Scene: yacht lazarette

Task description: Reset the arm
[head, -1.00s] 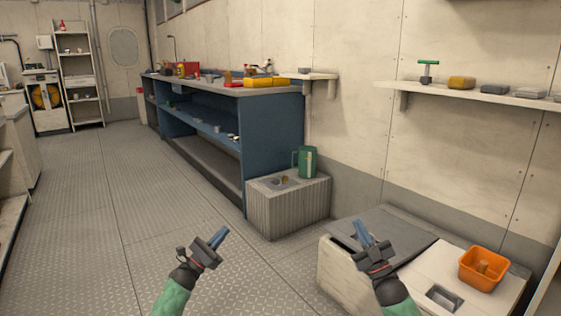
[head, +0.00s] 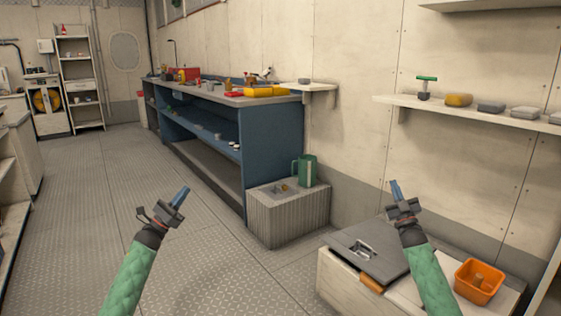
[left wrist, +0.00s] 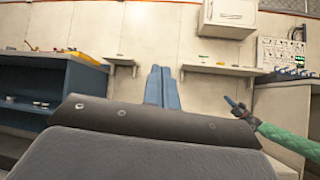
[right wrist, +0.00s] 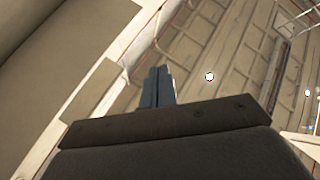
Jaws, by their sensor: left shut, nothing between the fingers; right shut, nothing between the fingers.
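My left gripper (head: 181,196) is raised over the floor in the head view, left of the ribbed grey box. Its blue fingers are together and empty, and they also show in the left wrist view (left wrist: 162,88). My right gripper (head: 396,189) is raised in front of the wall, above the white locker with the grey lid. Its fingers are together and empty too, as the right wrist view (right wrist: 158,88) shows. Both arms point up and forward, touching nothing that I can see.
A blue workbench (head: 270,150) with tools stands along the wall. A ribbed box (head: 285,218) with a green jug (head: 308,172) is beside it. The white locker (head: 340,285) carries an orange bin (head: 478,282). A wall shelf (head: 470,113) is at right. The left floor is clear.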

